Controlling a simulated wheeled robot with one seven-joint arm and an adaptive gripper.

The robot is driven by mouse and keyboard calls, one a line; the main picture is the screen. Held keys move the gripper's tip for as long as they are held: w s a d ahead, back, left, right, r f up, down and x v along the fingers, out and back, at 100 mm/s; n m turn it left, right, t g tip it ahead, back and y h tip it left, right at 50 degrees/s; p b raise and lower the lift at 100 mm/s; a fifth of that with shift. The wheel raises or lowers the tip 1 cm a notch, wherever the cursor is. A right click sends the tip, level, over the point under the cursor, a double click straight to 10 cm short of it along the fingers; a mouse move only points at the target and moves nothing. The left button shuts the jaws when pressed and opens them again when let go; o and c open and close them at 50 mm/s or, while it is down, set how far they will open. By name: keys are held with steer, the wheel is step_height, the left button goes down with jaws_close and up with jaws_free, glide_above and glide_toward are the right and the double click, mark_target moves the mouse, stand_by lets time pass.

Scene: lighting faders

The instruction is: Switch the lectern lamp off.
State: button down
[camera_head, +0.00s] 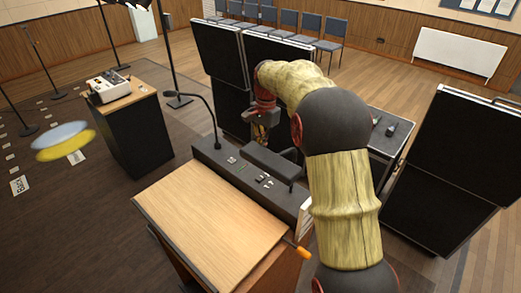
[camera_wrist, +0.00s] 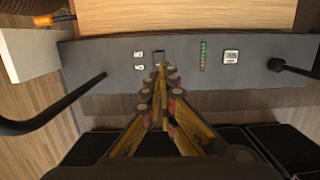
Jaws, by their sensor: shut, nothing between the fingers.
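The lectern (camera_head: 205,225) has a wooden top and a dark control panel (camera_head: 215,158) along its far edge. A lamp with a long dark shade (camera_head: 272,162) stands at the panel's right; whether it is lit I cannot tell. In the wrist view the panel (camera_wrist: 110,85) carries two small white switches (camera_wrist: 139,61), a dark switch (camera_wrist: 158,55) and a larger white switch (camera_wrist: 231,56). My gripper (camera_wrist: 162,68) is shut and empty, its tips just below the dark switch and partly over it. Contact cannot be told. In the head view my gripper (camera_head: 260,132) is above the panel's far side.
A thin gooseneck (camera_head: 205,108) rises from the panel's left. An orange-handled tool (camera_head: 298,250) is at the lectern's right edge. A dark stand with a device (camera_head: 108,86) is at left. Black cases (camera_head: 450,160) stand at right. In the wrist view, the lamp's curved arm (camera_wrist: 50,122) is at left.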

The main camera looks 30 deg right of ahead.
mark_target(258, 179)
steer(key=f, duration=0.7)
steer(key=a+f, duration=0.1)
steer(key=f, duration=0.2)
steer(key=shift+s+a+f+b, duration=0.15)
steer(key=shift+s+b, duration=0.1)
steer(key=shift+b, duration=0.15)
steer(key=shift+f, duration=0.1)
